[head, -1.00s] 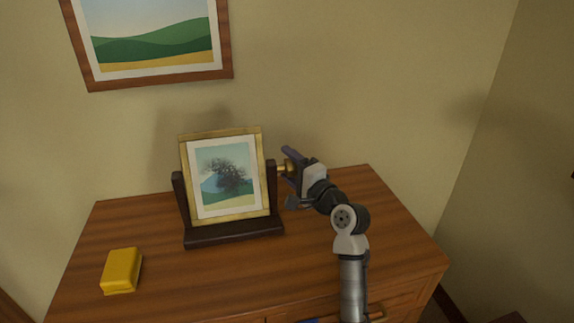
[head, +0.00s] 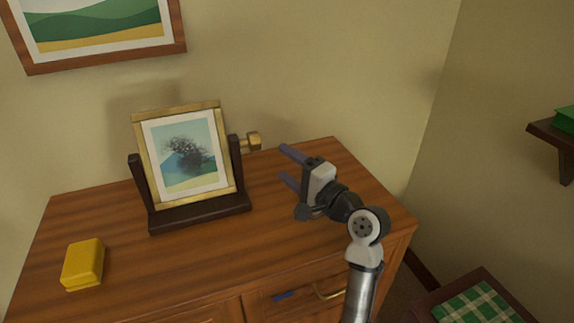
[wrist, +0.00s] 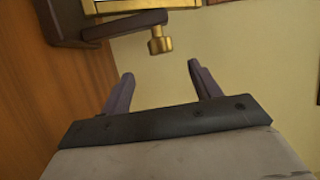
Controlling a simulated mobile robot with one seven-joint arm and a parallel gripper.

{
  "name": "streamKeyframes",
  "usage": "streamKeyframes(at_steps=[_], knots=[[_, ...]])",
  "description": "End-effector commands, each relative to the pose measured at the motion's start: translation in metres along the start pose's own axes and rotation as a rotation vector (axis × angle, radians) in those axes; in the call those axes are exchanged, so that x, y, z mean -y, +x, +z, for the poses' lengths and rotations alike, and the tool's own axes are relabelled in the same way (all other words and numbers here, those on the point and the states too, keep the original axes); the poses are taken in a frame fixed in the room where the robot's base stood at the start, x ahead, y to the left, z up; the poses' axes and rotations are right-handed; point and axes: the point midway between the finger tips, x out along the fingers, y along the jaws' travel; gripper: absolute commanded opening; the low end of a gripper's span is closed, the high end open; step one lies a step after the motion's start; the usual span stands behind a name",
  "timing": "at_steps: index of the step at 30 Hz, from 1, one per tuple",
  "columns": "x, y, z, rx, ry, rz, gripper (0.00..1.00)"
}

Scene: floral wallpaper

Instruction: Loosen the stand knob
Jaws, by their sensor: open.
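The brass stand knob (head: 252,142) sticks out on the right side of the dark wooden stand (head: 200,214). The stand holds a gold-framed tree picture (head: 184,156), which leans back a little. My gripper (head: 287,165) is open and empty, to the right of the knob and apart from it. In the wrist view the knob (wrist: 160,42) shows beyond the open fingertips (wrist: 160,72), roughly in line with the gap between them. The knob is fully in sight in both views.
A yellow box (head: 83,264) lies on the dresser top (head: 190,262) at the left. A handle (head: 328,291) sticks out at the dresser front. A wall picture (head: 95,32) hangs above, and a shelf (head: 553,140) is at the right. Bare dresser top lies in front of the stand.

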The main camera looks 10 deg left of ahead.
Motion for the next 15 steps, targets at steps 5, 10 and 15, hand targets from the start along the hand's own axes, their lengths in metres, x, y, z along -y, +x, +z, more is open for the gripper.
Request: streamKeyframes(at_steps=[5, 10, 15], knots=[[0.016, 0.003, 0.000, 0.009, 0.005, 0.045, 0.63], [0.043, 0.003, -0.003, 0.017, 0.051, 0.193, 0.63], [0.052, -0.003, -0.005, 0.009, 0.119, 0.318, 0.63]])
